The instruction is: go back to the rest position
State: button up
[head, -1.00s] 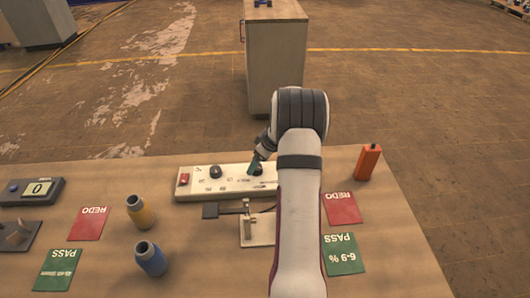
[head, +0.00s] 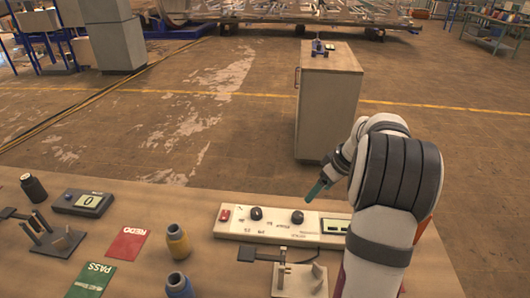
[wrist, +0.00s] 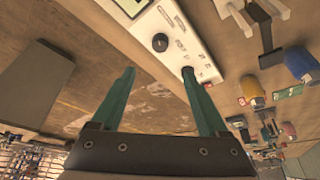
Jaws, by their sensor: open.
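My gripper (head: 318,190) is above the far edge of the table, at the right of the head view. In the wrist view its two green fingers (wrist: 158,75) stand wide apart with nothing between them. The white control panel (head: 233,227) with black knobs and a red switch lies on the table just below and left of the gripper. It also shows in the wrist view (wrist: 182,42), near the fingertips but apparently apart from them. My arm hides the right part of the table in the head view.
A yellow bottle (head: 178,243), a blue bottle (head: 179,287), a dark spool (head: 33,187), a display box (head: 82,203), a red REDO card (head: 128,244) and a green PASS card (head: 91,281) are on the table. A grey cabinet (head: 328,112) stands beyond it. The space above the table is open.

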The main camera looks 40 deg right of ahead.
jog(key=s+a+r+m+g+y, duration=0.1)
jog(key=s+a+r, duration=0.15)
jog(key=a, duration=1.25)
jog(key=s+a+r+m+g+y, duration=0.1)
jog(key=s+a+r+m, duration=0.15)
jog(key=a, duration=1.25)
jog(key=s+a+f+m+g, duration=0.2)
jog(key=s+a, duration=0.7)
jog(key=s, duration=0.4)
jog(key=shift+s+a+g, duration=0.2)
jog(key=shift+s+g, duration=0.1)
jog(key=shift+s, duration=0.1)
